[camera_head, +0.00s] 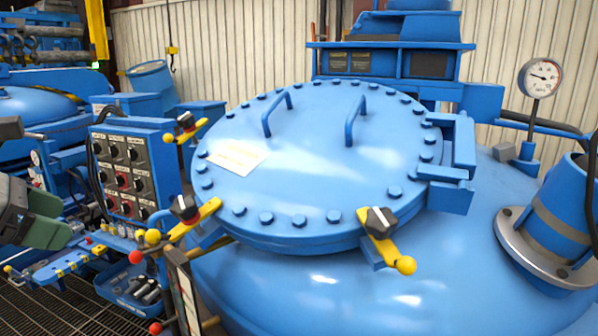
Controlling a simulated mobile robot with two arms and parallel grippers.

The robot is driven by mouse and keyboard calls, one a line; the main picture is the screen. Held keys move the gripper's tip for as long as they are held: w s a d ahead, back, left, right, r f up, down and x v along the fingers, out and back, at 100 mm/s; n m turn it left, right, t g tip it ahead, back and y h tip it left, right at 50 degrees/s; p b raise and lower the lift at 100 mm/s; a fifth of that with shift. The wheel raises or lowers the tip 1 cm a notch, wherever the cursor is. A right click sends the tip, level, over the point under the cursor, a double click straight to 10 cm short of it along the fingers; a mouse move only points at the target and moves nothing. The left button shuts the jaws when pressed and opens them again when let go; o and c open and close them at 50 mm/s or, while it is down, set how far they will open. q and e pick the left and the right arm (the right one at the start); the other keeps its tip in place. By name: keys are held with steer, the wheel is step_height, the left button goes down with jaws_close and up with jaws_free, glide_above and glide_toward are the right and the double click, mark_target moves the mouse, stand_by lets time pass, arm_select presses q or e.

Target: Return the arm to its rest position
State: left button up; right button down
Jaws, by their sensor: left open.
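My left gripper (58,219) shows at the left edge, dark grey with green fingers. It is open, with nothing seen between its fingers, and it appears in front of the left side of the control box (152,148), apart from it in the picture. My left arm is mostly cut off by the frame's edge. My right gripper is not in view. The round blue furnace lid (320,190) lies flat on the furnace body (420,290), with two raised handles on top.
Yellow clamp levers with black knobs stand at the lid rim: front left (199,216), front right (380,238) and far left (191,130). A blue tray (128,301) holds dark parts below the control box. A pressure gauge (541,78) and a flanged pipe (556,225) stand at right.

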arm_select(q)
steer(key=w+d+f+n+t+h, duration=0.25)
steer(key=d+n+t+h, duration=0.25)
steer(key=d+n, duration=0.3)
steer(key=w+d+f+n+t+h, duration=0.1)
steer(key=d+f+n+t+h, duration=0.35)
steer(key=d+n, duration=0.3)
steer(key=s+a+f+n+y, duration=0.2)
steer(key=f+n+y, duration=0.7)
steer(key=f+n, duration=0.15)
steer(key=s+a+f+n+y, duration=0.2)
steer(key=a+f+n+y, duration=0.1)
steer(key=f+n+y, duration=0.75)
steer(key=s+d+f+n+g+h, duration=0.2)
steer(key=s+f+n+g, duration=0.2)
steer(key=s+f+g, duration=0.45)
steer(key=s+d+f+n+g+h, duration=0.25)
steer(key=s+f+g, duration=0.25)
steer(key=s, duration=0.6)
step_height(320, 180, down, 24)
steer(key=s+f+g, duration=0.1)
steer(key=s+a+f+g+y, duration=0.1)
steer(key=s+a+f, duration=0.2)
steer(key=s+f, duration=1.4)
steer(key=shift+f, duration=0.35)
